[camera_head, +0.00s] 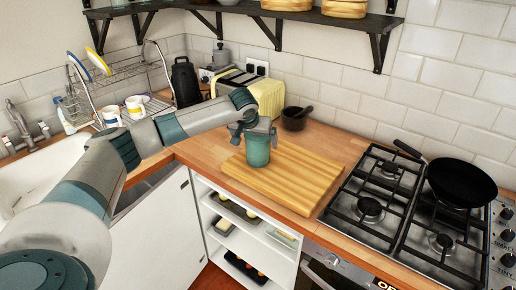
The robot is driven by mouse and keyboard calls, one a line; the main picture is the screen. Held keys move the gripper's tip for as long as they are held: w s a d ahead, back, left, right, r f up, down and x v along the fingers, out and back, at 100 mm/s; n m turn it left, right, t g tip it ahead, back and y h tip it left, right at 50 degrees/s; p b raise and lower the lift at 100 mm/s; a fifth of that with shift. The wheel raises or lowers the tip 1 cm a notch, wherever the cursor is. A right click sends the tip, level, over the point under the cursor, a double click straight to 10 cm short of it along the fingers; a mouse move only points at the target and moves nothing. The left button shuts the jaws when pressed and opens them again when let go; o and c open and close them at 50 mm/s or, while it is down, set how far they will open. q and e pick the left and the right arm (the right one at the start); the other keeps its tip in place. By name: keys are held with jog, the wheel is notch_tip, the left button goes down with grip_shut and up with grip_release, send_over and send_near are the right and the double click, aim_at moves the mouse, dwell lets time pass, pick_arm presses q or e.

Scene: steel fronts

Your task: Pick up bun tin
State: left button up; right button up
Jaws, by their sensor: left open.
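My left gripper (254,129) is open at the end of my left arm, which reaches in from the left. No bun tin can be named for certain. A dark tray (245,267) holding small coloured items lies on the low shelf of the open white unit under the counter, and may be it. The gripper is well above this tray. My right gripper is out of view.
The wooden board (292,178) lies beside the gas hob (400,219), which has a black frying pan (461,182). A yellow toaster (266,97) and dark mortar (295,119) stand behind. A dish rack (122,88) is at the left, and a wall shelf (278,14) hangs above.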

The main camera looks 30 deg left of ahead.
pick_arm(q)
jog(key=shift+w+a+f, duration=0.1)
jog(key=shift+w+f, duration=0.05)
jog(key=shift+f, duration=0.1)
jog(key=shift+w+a+f+p, duration=0.1)
jog(key=shift+w+f+p, duration=0.35)
jog(key=shift+p, duration=0.25)
jog(key=p+x, duration=0.1)
jog(key=x, duration=0.2)
jog(key=shift+w+f, duration=0.2)
jog(key=shift+f, duration=0.25)
jog(key=c, duration=1.6)
jog(key=shift+o, duration=0.2)
jog(key=shift+r, duration=0.15)
